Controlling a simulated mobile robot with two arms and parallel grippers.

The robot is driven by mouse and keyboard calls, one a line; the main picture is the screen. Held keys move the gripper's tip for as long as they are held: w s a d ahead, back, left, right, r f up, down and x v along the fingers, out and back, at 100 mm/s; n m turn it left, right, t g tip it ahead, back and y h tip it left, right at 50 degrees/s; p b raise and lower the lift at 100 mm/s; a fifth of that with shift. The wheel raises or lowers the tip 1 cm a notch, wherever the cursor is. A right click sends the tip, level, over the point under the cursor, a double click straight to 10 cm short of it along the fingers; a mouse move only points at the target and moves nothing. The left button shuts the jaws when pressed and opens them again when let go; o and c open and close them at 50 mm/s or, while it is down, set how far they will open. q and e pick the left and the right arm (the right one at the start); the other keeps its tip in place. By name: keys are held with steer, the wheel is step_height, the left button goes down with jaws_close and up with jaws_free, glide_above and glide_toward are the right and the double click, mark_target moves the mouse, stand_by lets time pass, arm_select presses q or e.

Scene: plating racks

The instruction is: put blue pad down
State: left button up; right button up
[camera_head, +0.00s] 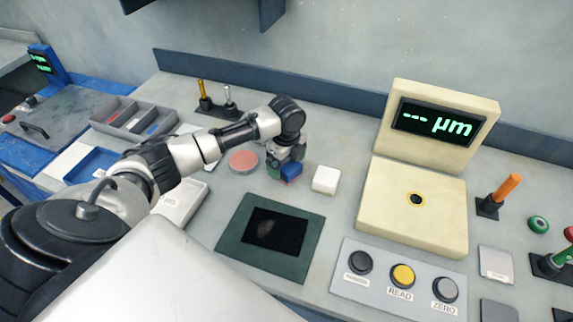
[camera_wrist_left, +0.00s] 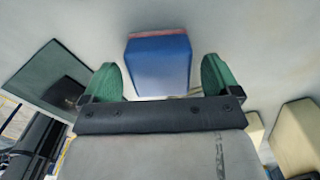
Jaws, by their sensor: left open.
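The blue pad (camera_head: 291,171) stands on the grey worktop in the head view, beside a white block. In the left wrist view the blue pad (camera_wrist_left: 159,66) shows a blue face with a thin red edge at the top. My left gripper (camera_wrist_left: 164,80) has its green fingertips apart, one on each side of the pad, with gaps visible between pad and fingers. In the head view my left gripper (camera_head: 283,168) is at the pad, partly hidden by its own wrist. My right gripper is not in view.
A white block (camera_head: 326,179) is close to the right of the pad, and a pink round disc (camera_head: 243,161) is to its left. A green mat (camera_head: 236,247) with a black centre lies in front. A cream gauge (camera_head: 412,210) stands to the right.

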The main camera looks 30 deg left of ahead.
arm_select(q)
step_height(320, 180, up, 11)
steer(key=b, duration=0.1)
stand_by(0.6)
